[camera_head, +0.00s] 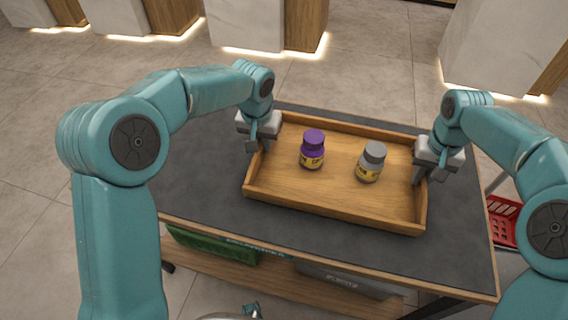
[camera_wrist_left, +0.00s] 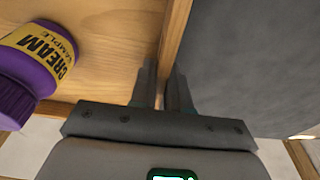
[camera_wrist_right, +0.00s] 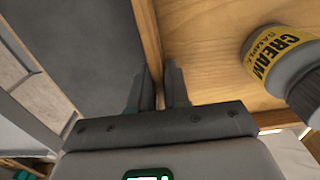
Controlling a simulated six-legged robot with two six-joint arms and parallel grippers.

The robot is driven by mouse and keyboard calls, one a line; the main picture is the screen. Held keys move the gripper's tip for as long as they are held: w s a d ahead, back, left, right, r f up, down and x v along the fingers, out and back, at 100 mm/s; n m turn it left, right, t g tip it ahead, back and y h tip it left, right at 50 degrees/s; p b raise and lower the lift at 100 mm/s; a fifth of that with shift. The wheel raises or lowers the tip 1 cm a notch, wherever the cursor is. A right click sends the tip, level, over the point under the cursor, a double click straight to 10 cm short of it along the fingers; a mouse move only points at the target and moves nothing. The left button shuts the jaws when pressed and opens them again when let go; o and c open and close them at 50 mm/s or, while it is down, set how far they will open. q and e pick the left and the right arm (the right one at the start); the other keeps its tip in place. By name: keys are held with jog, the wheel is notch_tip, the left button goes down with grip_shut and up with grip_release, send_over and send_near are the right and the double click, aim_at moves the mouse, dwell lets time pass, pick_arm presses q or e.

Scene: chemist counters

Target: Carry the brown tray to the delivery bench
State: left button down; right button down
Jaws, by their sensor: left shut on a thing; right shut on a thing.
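The brown tray (camera_head: 330,205) is a shallow wooden tray on or just above the dark table top; I cannot tell whether it touches. A purple cream jar (camera_head: 313,150) and a grey cream jar (camera_head: 371,161) stand upright in it. My left gripper (camera_head: 256,142) is shut on the tray's left wall, which shows between its fingers in the left wrist view (camera_wrist_left: 170,50). My right gripper (camera_head: 422,172) is shut on the tray's right wall, seen in the right wrist view (camera_wrist_right: 150,45). The purple jar (camera_wrist_left: 35,65) and grey jar (camera_wrist_right: 285,60) also show there.
The dark-topped table (camera_head: 350,250) has a lower wooden shelf with a green box (camera_head: 213,244) and a grey box (camera_head: 350,280). A red basket (camera_head: 502,220) is at the right. White marble counters (camera_head: 246,25) stand across the tiled floor.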

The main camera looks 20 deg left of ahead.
pick_arm(q)
jog(key=shift+f+b, duration=0.3)
jog(key=shift+f, duration=0.25)
pick_arm(e)
jog(key=shift+f, duration=0.5)
pick_arm(q)
jog(key=c, duration=1.1)
grip_release()
jog(key=shift+r, duration=0.25)
pick_arm(e)
jog(key=c, duration=1.1)
grip_release()
jog(key=shift+r, duration=0.25)
jog(key=shift+r, duration=0.25)
pick_arm(q)
notch_tip(320, 180, up, 12)
jog(key=s, duration=0.2)
pick_arm(e)
notch_tip(320, 180, up, 12)
jog(key=shift+f, duration=0.2)
pick_arm(q)
jog(key=shift+r+p, duration=0.1)
jog(key=shift+p, duration=0.25)
pick_arm(e)
jog(key=shift+r, duration=0.1)
